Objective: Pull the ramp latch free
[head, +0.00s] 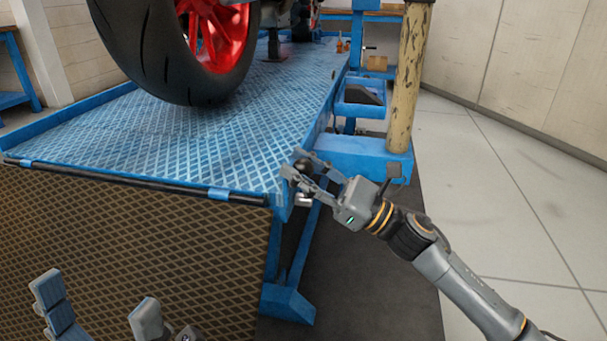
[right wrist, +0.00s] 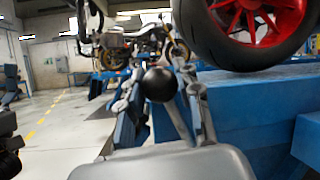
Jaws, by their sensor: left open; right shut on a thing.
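The ramp latch shows as a black ball knob (right wrist: 160,84) on a short metal lever in the right wrist view, between my right gripper's fingers. In the head view, my right gripper (head: 299,167) is shut on the latch knob at the right front corner of the blue lift platform (head: 215,138). The fingers partly hide the knob there. A brown mesh ramp panel (head: 120,240) slopes down from the platform's front edge. My left gripper (head: 98,305) is open and empty at the lower left, in front of the panel.
A motorcycle's rear wheel (head: 165,50) with a red rim stands on the platform. A worn yellowish post (head: 409,75) rises from a blue base right of the platform. Grey tiled floor (head: 500,200) lies clear on the right, beyond a dark mat (head: 370,290).

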